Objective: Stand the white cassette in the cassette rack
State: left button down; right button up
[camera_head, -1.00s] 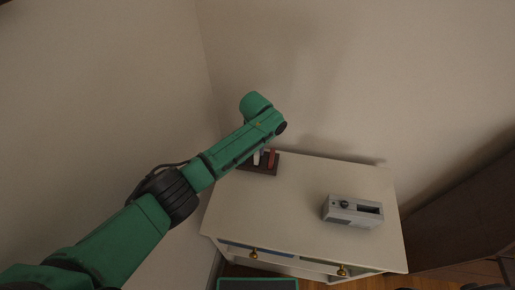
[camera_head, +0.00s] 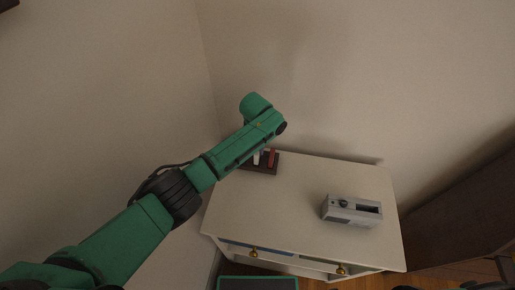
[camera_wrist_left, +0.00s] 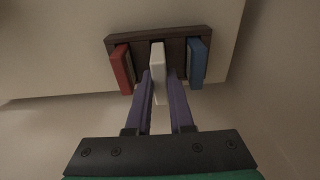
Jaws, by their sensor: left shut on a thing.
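The dark cassette rack (camera_head: 263,169) stands at the back left of the cabinet top, partly behind my left arm. In the left wrist view the rack (camera_wrist_left: 185,33) holds a red cassette (camera_wrist_left: 121,69) on the left and a blue cassette (camera_wrist_left: 196,63) on the right. The white cassette (camera_wrist_left: 157,57) is upright between them, at the middle slot; it also shows in the head view (camera_head: 256,158). My left gripper (camera_wrist_left: 159,75) is shut on the white cassette. I cannot tell whether the cassette rests on the rack's bottom. My right gripper is not in view.
A grey cassette player (camera_head: 351,211) lies at the front right of the white cabinet (camera_head: 300,190). The cabinet top between rack and player is clear. Walls stand close behind and to the left. Dark furniture (camera_head: 460,220) stands at the right.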

aim_at(257, 153)
pick_arm(q)
jog(key=shift+f+b, duration=0.85)
jog(key=shift+f, duration=0.25)
jog(key=c, duration=0.7)
grip_release()
jog(key=shift+r, duration=0.35)
jog(key=r, duration=0.4)
jog(key=s+r, duration=0.1)
jog(key=r, duration=0.8)
jog(key=shift+s+a+r, duration=0.15)
jog(key=shift+s+r, duration=0.2)
